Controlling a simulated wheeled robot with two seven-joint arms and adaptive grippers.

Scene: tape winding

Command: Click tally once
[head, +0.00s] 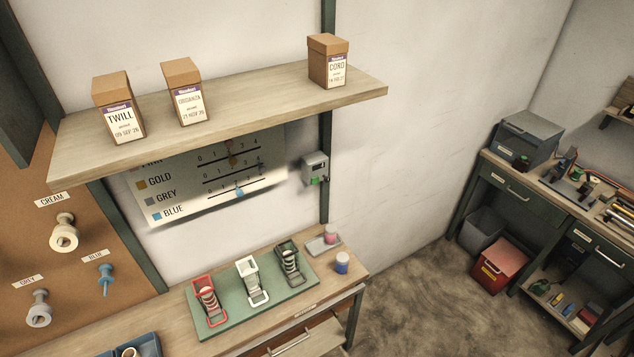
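A small grey box with a green button, which looks like the tally (315,167), is mounted at the green wall post, below the right part of the shelf. A dark spot shows on its front; any number on it is too small to read. Neither of my grippers is in view.
A wooden shelf (75,155) above holds boxes marked TWILL (119,110) and CORD (328,62), and another between them. A chart (165,185) hangs left of the tally. Below, a bench (180,335) holds a green mat (232,322) with three holders.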

